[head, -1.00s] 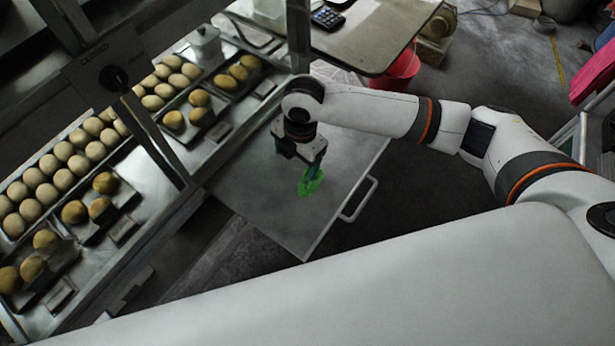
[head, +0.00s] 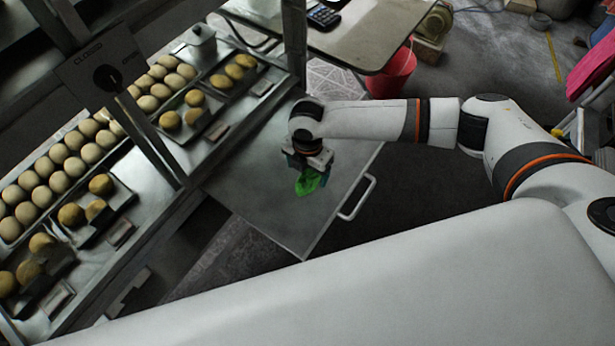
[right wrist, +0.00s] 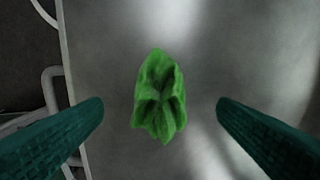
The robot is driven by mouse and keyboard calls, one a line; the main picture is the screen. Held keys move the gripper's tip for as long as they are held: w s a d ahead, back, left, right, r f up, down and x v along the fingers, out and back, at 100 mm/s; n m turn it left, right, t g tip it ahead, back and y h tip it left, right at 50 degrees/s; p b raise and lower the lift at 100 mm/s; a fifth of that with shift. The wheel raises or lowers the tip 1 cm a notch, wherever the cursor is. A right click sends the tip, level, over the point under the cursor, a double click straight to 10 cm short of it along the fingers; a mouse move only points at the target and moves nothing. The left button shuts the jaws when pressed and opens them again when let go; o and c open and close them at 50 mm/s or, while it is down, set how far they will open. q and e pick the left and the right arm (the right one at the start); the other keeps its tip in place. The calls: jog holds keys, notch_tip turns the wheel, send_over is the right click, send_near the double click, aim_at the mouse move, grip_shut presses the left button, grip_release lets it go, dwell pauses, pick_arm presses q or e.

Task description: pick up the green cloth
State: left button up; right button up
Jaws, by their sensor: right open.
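The green cloth (head: 307,182) lies crumpled on a grey metal panel (head: 262,205) with a handle. In the right wrist view the cloth (right wrist: 159,97) sits midway between the two dark teal fingers, with clear gaps on both sides. My right gripper (head: 312,176) is over the cloth, pointing down. In the right wrist view my right gripper (right wrist: 160,112) is open and empty. In the head view its fingertips are partly hidden behind the wrist and cloth. My left gripper is not in view.
The panel's bar handle (head: 358,198) is on its right edge. Trays of round buns (head: 75,150) line the rack at left. A table (head: 365,40) with a calculator (head: 324,17) and a red bucket (head: 392,72) stand behind. Dark floor is clear right of the handle.

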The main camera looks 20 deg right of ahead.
aim_at(307, 173)
notch_tip(307, 173, down, 2)
jog(key=shift+f, duration=0.15)
jog(key=c, duration=1.1)
notch_tip(307, 173, up, 10)
jog(key=shift+r+p, duration=0.1)
jog(key=shift+p, duration=0.2)
